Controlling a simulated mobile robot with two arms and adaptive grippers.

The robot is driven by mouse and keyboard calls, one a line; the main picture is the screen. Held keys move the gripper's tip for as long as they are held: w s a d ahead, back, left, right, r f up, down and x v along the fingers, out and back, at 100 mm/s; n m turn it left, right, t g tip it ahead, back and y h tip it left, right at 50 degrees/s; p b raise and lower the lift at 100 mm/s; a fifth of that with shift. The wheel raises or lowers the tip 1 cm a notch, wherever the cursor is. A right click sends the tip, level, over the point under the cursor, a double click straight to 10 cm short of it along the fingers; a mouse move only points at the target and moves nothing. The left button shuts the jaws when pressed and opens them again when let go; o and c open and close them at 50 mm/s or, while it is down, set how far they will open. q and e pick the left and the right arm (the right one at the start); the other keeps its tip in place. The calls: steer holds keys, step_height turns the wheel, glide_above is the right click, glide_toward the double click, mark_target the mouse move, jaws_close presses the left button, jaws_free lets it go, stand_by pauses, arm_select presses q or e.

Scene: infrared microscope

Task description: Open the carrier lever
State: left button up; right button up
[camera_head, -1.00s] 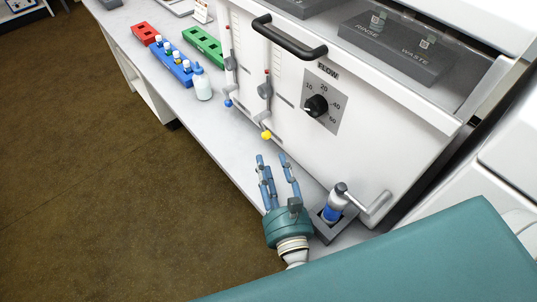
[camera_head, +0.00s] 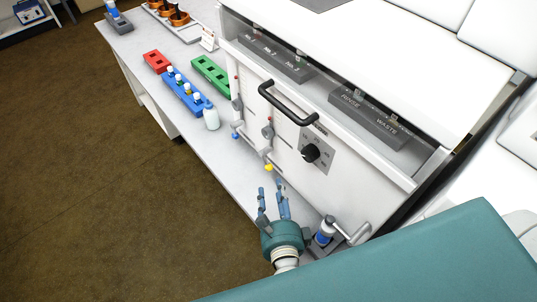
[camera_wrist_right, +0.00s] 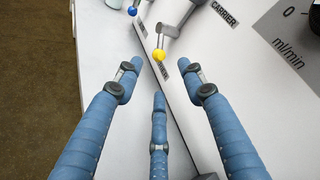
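The lever with a yellow ball tip (camera_head: 269,167) is low on the white instrument's front. In the right wrist view its yellow tip (camera_wrist_right: 159,55) hangs on a grey valve arm (camera_wrist_right: 176,18), close to a "CARRIER" label (camera_wrist_right: 222,14). My right gripper (camera_head: 271,190) is just below the yellow tip in the head view. In the wrist view the three blue fingers of the right gripper (camera_wrist_right: 160,75) are spread, with nothing between them. The yellow tip lies just beyond the fingertips and looks untouched. My left gripper is not in view.
A blue-tipped lever (camera_head: 235,135) is left of the yellow one. A dial (camera_head: 311,152) and black handle (camera_head: 287,102) are on the instrument's front. A holder with a metal-handled tool (camera_head: 325,238) is close right of my gripper. Blue rack (camera_head: 187,95) and bottle (camera_head: 211,118) stand farther left.

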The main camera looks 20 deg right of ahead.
mark_target(269, 170)
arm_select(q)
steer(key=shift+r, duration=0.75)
arm_select(e)
steer(key=w+f, duration=0.1)
steer(key=w, duration=0.2)
steer(key=w+d+f+n, duration=0.1)
steer(key=w, duration=0.2)
steer(key=w+f+n+g, duration=0.1)
steer(key=w, duration=0.2)
steer(key=shift+w+d, duration=0.3)
steer(key=shift+d, duration=0.1)
